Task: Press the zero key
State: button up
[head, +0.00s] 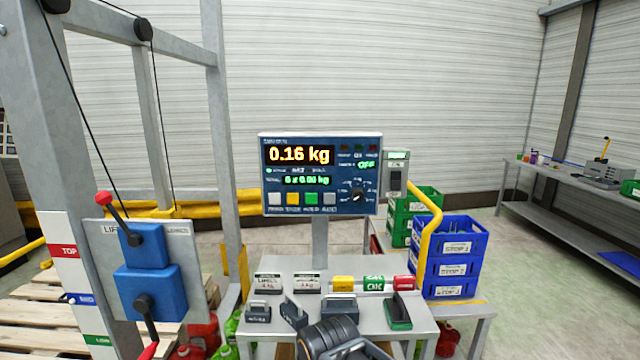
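A blue scale panel (320,174) stands on a grey post behind the small table. Its display (299,155) reads 0.16 kg, with a smaller green readout below. A row of keys runs along its lower part: a white key (275,198), a yellow key (292,198), a green key (310,198) and a grey key (329,199). Their labels are too small to tell which is zero. A round dial sits to their right. My gripper (348,349) shows at the bottom edge, partly cut off, in front of and below the panel, apart from the keys. Its fingers are not clear.
The grey table (285,262) holds several blocks and weights. A lift frame with a blue box (148,280) and levers stands left. A yellow bent pipe (432,235) and blue crates (455,250) stand right of the panel. The space before the keys looks clear.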

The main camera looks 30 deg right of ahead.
grip_shut()
dwell(1.2)
